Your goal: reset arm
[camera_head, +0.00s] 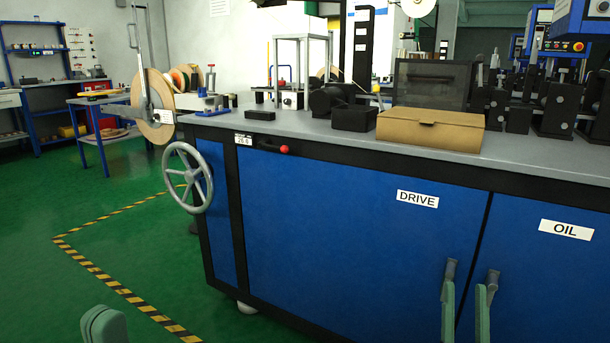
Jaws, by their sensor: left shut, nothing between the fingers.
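My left gripper (105,325) shows only as a rounded green piece at the bottom left edge, over the green floor. It is shut and empty, and most of it lies below the frame. My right gripper (468,275) is at the bottom right, its two upright fingers apart with nothing between them. It is in front of the blue cabinet doors, near the seam between DRIVE and OIL. A short black lever with a red knob (285,149) sits on the cabinet's front edge, away from both grippers. Which part is the reset arm, I cannot tell.
A grey handwheel (188,177) juts from the cabinet's left end, below a tape reel (152,106). A brown box (431,130) and several black fixtures stand on the grey worktop (340,139). Green floor with striped tape (105,276) lies open at left.

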